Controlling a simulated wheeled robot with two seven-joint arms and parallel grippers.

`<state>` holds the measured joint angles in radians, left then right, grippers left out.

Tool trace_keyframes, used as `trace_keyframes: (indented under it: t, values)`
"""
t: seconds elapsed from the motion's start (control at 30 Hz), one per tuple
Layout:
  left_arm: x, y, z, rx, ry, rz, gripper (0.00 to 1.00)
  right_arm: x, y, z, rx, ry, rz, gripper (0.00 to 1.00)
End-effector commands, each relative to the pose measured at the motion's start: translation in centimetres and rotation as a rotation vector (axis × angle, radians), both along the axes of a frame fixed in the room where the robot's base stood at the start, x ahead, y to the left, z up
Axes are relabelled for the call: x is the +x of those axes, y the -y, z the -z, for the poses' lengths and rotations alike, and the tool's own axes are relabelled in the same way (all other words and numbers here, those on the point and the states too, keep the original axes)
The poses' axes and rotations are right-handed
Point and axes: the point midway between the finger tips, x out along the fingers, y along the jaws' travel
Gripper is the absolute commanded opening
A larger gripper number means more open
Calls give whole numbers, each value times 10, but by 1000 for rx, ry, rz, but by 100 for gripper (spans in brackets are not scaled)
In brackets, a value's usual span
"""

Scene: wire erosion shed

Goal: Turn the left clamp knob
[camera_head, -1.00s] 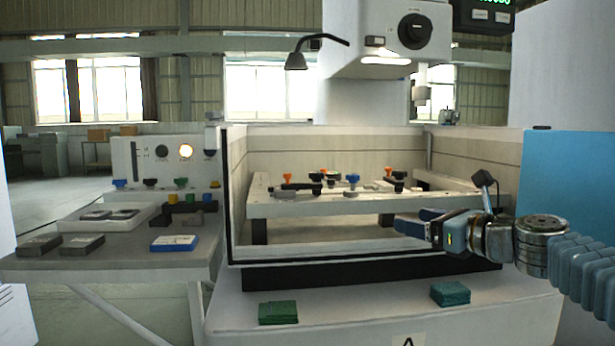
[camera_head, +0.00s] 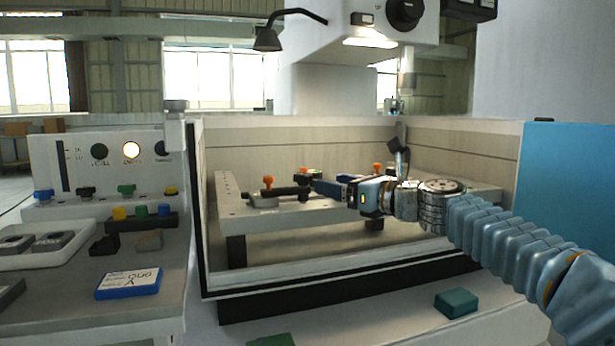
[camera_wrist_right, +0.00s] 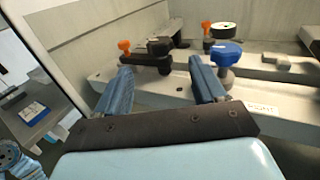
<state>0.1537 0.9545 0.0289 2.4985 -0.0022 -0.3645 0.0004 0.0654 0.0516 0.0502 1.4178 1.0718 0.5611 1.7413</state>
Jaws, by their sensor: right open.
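The left clamp is a black strap (camera_head: 290,190) with an orange knob (camera_head: 268,182) at its left end, on the pale work frame (camera_head: 245,214). In the right wrist view the orange knob (camera_wrist_right: 124,46) stands beyond the left finger. A round black knob (camera_wrist_right: 158,46) sits at the strap's right end, beyond the gap between the fingers. My right gripper (camera_head: 318,187) reaches in from the right over the frame; its fingers (camera_wrist_right: 160,67) are apart with nothing between them. A blue knob (camera_wrist_right: 227,52) stands beyond the right finger.
The tank's front rim (camera_head: 340,268) and back wall (camera_head: 300,145) surround the frame. Another orange knob (camera_wrist_right: 206,27) stands farther back. A side table at left holds a white tray (camera_head: 50,258) and a blue-edged box (camera_head: 128,284). A lamp (camera_head: 268,38) hangs above.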

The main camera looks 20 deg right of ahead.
Motion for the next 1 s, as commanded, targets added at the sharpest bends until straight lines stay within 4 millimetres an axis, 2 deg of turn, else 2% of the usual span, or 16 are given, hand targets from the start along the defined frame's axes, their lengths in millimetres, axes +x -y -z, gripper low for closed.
trace_keyframes:
  t: [0.1, 0.33, 0.5, 0.77, 0.87, 1.0]
  values:
    - [0, 0, -8, -1, 1, 1, 48, 26, -15, -2, 0, -1, -3, 70]
    - [0, 1, -17, -2, 0, 2, 48, 61, -34, -2, 0, -1, -2, 70]
    - [0, 1, -19, -2, 0, 4, 48, 71, -39, -1, 0, 0, 0, 70]
    - [0, 1, -19, -2, 0, 4, 48, 72, -40, 0, 0, 1, 0, 70]
    - [0, 1, -19, -2, 0, 4, 48, 72, -40, 0, 0, 1, 0, 57]
    - [0, 1, -19, -2, 0, 4, 48, 72, -40, 0, 0, 1, 0, 36]
